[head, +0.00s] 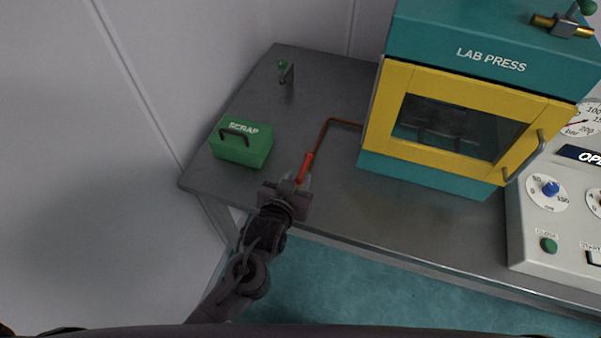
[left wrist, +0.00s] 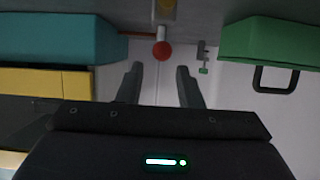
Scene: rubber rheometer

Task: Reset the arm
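My left gripper (head: 303,182) is over the front edge of the bench, at the near end of a red handle (head: 306,167). The handle sits on a thin brown bent rod (head: 330,124) that runs to the left side of the lab press (head: 466,100). In the left wrist view the gripper's two fingers (left wrist: 160,72) are apart with nothing between them. The red handle's round end (left wrist: 162,51) shows just beyond the fingertips, roughly centred in the gap. My right gripper is in neither view.
A green scrap box (head: 250,149) with a dark handle stands left of my gripper. A small green-knobbed fitting (head: 287,73) is farther back. The press has a closed yellow door. A control panel (head: 550,220) is at the right. The bench (head: 385,215) is bare before the press.

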